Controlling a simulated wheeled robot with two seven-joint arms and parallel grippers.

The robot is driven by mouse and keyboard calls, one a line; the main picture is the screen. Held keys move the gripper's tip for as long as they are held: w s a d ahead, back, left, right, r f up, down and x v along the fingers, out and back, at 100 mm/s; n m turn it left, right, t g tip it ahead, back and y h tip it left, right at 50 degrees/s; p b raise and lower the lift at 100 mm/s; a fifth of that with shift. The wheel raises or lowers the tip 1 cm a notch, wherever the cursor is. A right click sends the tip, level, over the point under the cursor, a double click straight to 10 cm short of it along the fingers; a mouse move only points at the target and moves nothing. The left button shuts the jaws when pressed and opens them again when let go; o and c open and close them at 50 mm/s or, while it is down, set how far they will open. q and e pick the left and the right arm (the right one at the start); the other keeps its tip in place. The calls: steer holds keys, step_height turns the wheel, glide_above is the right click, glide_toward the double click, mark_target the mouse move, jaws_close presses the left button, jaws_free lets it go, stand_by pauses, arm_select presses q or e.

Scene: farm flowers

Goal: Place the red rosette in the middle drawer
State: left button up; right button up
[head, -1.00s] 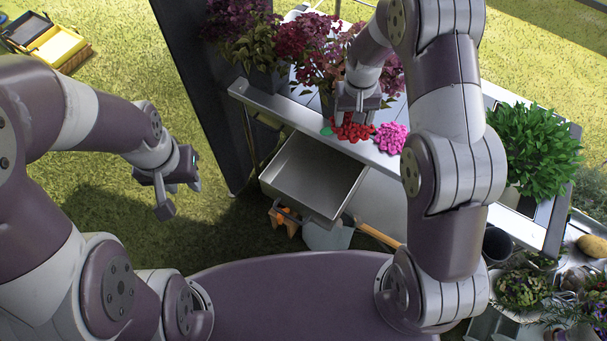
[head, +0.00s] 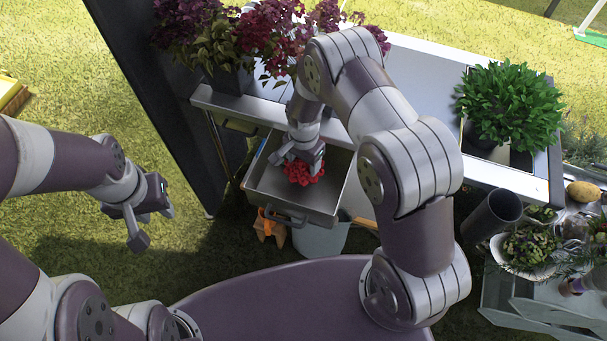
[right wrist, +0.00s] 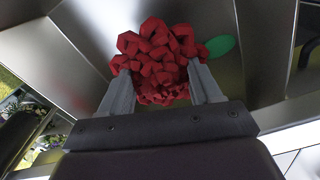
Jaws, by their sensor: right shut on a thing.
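The red rosette (head: 303,171) is a clump of red petals with a green leaf, held by my right gripper (head: 300,150). In the right wrist view the rosette (right wrist: 158,60) sits between the two fingers of the right gripper (right wrist: 160,88), with metal drawer walls around it. The open metal drawer (head: 268,192) extends from under the table, and the rosette is over or inside its hollow; its exact height above the drawer floor is unclear. My left gripper (head: 135,222) is apart from the drawer at the left, its fingers spread and empty.
The table (head: 420,75) carries potted purple flowers (head: 215,45) and a leafy green plant (head: 508,105). A dark panel (head: 165,110) stands left of the drawer. A dark cylindrical pot (head: 492,217) and a bowl of plants (head: 530,248) are at the right.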

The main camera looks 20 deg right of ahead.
mark_target(304, 173)
step_height(304, 173, down, 5)
steer(key=shift+f, duration=0.2)
steer(key=shift+f, duration=0.2)
steer(key=o, duration=0.9)
steer(key=shift+o, duration=0.2)
step_height(304, 173, up, 12)
steer(key=shift+f, duration=0.15)
steer(key=s+d+r+n, duration=0.2)
steer(key=s+r+n, duration=0.3)
steer(key=s+r, duration=0.2)
steer(key=s+d+r+n+t, duration=0.1)
steer(key=s+d+r+n, duration=0.1)
steer(key=s+r+n, duration=0.3)
steer(key=s+r, duration=0.2)
steer(key=s, duration=0.1)
steer(key=shift+s+d+r, duration=0.2)
steer(key=shift+d+r, duration=0.15)
steer(key=shift+d, duration=0.05)
